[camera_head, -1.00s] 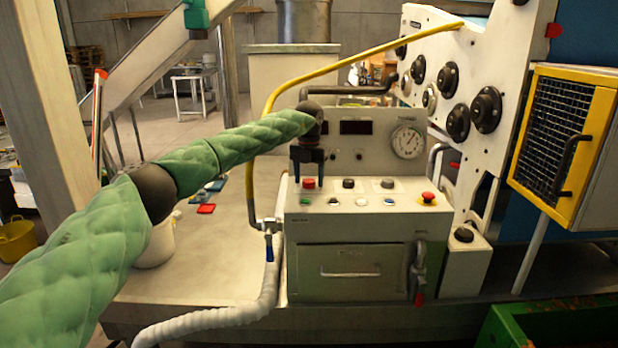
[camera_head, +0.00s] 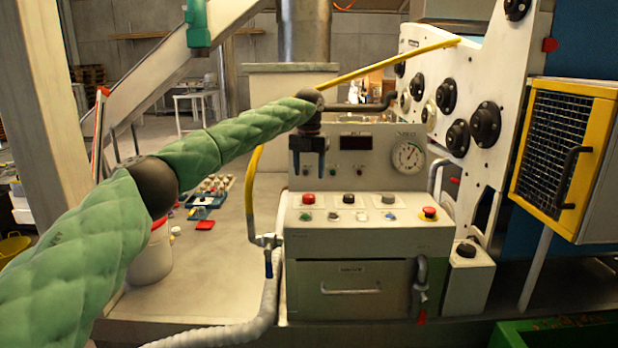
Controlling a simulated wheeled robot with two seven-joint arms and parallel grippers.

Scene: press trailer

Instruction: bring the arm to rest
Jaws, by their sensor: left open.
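My left arm, in a green quilted sleeve, reaches in from the left of the head view. My left gripper (camera_head: 313,170) points down in front of the upright face of a grey control box (camera_head: 370,240). It is open, with nothing seen between its fingers. It hangs above the sloped panel, over the red button (camera_head: 308,199) at its left end, with a gap between. My right gripper is not in view.
A gauge (camera_head: 408,157) and a red knob (camera_head: 429,213) are on the box. A yellow hose (camera_head: 390,65) passes behind my arm. A white panel with black knobs (camera_head: 485,125) and a yellow mesh cage (camera_head: 560,135) stand right. A white bucket (camera_head: 150,262) stands left.

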